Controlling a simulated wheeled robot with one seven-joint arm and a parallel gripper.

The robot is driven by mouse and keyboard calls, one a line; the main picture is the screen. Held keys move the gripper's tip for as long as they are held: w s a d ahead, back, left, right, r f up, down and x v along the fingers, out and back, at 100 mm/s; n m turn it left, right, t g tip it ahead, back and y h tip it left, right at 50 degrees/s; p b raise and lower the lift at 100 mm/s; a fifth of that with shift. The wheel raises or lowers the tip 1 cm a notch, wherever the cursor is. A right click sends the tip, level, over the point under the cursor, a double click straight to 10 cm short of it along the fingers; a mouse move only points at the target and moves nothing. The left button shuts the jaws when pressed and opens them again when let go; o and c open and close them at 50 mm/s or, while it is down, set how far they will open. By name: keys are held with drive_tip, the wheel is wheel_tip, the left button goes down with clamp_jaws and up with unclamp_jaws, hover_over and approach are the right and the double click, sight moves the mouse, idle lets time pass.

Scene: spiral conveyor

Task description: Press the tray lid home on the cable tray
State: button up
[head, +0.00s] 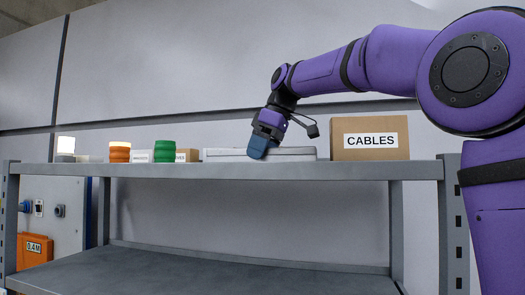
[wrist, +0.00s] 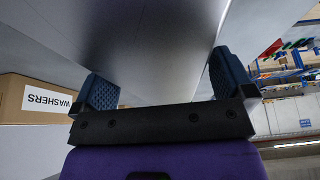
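The light grey cable tray (head: 222,157) lies on the shelf top, left of the cardboard box marked CABLES. A flat, pale lid-like top (head: 295,151) shows along it; I cannot tell how fully it is seated. My gripper (head: 262,150) points down at the middle of the tray, its blue finger overlapping the tray's front in the head view. In the wrist view the two blue fingers (wrist: 164,82) stand wide apart. A smooth grey surface fills the space between and beyond them. I cannot tell whether the fingers touch it.
The CABLES box (head: 370,138) stands close right of the tray. Green (head: 164,152) and orange (head: 119,153) containers and small boxes stand to the left. A WASHERS box (wrist: 40,98) shows in the wrist view. The lower shelf (head: 230,272) is bare.

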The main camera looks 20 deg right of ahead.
drive_tip(key=shift+r, duration=0.1)
drive_tip(key=v, duration=1)
drive_tip(key=shift+d+r, duration=0.1)
drive_tip(key=shift+r, duration=0.2)
